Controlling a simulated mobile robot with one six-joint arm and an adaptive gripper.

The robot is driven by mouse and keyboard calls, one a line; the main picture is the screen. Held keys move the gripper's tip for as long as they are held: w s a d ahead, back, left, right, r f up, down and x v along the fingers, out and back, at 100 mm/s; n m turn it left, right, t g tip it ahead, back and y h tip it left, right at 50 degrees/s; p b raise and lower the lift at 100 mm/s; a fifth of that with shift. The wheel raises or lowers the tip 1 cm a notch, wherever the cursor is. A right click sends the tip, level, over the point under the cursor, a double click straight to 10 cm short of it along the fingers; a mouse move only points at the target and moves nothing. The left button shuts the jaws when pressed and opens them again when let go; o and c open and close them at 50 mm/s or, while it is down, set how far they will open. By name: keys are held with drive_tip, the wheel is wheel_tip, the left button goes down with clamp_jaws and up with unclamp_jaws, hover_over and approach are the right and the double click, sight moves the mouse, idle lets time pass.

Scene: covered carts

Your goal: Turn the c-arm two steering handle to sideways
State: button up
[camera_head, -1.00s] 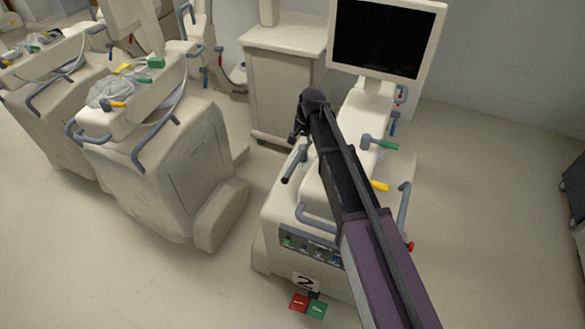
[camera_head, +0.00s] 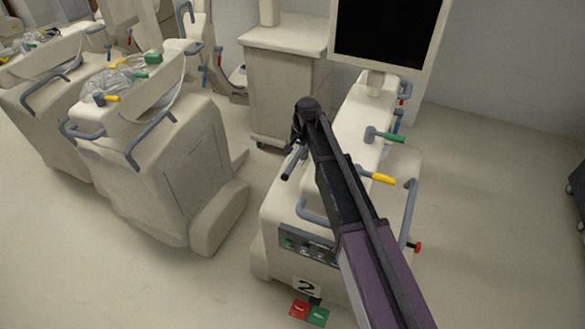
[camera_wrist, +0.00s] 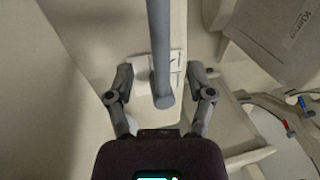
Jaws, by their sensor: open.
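The c-arm cart labelled 2 (camera_head: 275,215) stands right of centre in the head view. Its steering handle (camera_head: 290,168), a dark grey bar, sticks out from the cart's left side and slants down toward the viewer. My gripper (camera_head: 297,138) is at the handle's upper end, and its fingers are partly hidden behind my own wrist. In the wrist view, the handle (camera_wrist: 160,45) runs down between the two spread fingers of my gripper (camera_wrist: 160,76), with a gap on each side. My gripper is open and holds nothing.
The cart also carries a green-tipped lever (camera_head: 385,135), a yellow-tipped lever (camera_head: 378,177), a grey rail (camera_head: 410,210) and a monitor (camera_head: 388,35). Another covered cart (camera_head: 165,165) stands to the left. Red and green pedals (camera_head: 309,312) are at the front.

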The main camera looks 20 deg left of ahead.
sight(292, 163)
drive_tip(key=shift+a+f+b, duration=0.2)
drive_tip(key=shift+f+b, duration=0.7)
drive_tip(key=shift+f, duration=0.1)
drive_tip(key=shift+a+f+b, duration=0.2)
drive_tip(key=shift+f+b, duration=0.75)
drive_tip(key=shift+f, duration=0.05)
drive_tip(key=shift+a+f+b, duration=0.2)
drive_tip(key=shift+f+b, duration=0.7)
drive_tip(key=shift+f, duration=0.1)
clamp_jaws()
